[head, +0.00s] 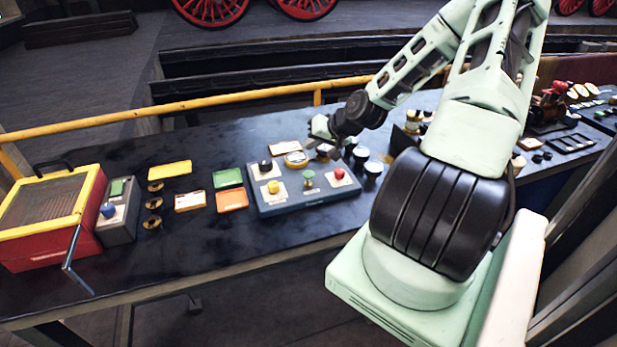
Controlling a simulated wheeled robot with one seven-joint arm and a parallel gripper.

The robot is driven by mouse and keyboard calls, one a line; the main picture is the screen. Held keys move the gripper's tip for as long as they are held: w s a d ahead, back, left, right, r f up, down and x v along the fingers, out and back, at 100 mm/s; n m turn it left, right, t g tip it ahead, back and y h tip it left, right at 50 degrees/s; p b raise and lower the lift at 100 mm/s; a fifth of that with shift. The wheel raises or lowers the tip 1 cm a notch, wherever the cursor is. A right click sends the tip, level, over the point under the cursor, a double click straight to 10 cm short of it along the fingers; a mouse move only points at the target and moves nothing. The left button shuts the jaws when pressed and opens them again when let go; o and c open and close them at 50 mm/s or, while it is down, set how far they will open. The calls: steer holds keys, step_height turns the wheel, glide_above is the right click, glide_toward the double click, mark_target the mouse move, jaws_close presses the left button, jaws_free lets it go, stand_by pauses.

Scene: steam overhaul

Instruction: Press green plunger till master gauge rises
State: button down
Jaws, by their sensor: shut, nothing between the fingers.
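The green plunger (309,176) stands on a grey-blue control panel (290,205) on the dark bench. A yellow button (273,187) is to its left and a red button (339,173) to its right. A round gauge with a yellow rim (296,159) sits just behind the plunger; its needle is too small to read, and I cannot tell if it is the master gauge. My gripper (320,130) is shut and empty. In the picture it lies over the panel's back edge, above and slightly right of the plunger, apart from it.
A black knob (265,165) is at the panel's back left. Green and orange trays (232,200) lie left of the panel. Dark round jars (373,169) stand to its right. A red and yellow box (45,220) is at the far left. A yellow rail (220,102) runs behind the bench.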

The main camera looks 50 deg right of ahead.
steer(key=b, duration=0.5)
glide_above(309, 174)
steer(key=f, duration=0.3)
steer(key=s+f, duration=0.1)
steer(key=f, duration=0.1)
steer(key=shift+d+f, duration=0.1)
steer(key=shift+f, duration=0.05)
steer(key=shift+f+b, duration=0.3)
steer(key=shift+f, duration=0.7)
stand_by(0.4)
steer(key=shift+f, duration=0.4)
steer(key=shift+f+b, duration=0.8)
steer(key=shift+f, duration=0.5)
stand_by(1.2)
steer(key=shift+r, duration=0.1)
steer(key=shift+r+p, duration=1.6)
steer(key=shift+p, duration=0.2)
steer(key=shift+r, duration=0.1)
step_height(309, 174, up, 5)
steer(key=p, duration=0.4)
steer(key=shift+p, duration=0.35)
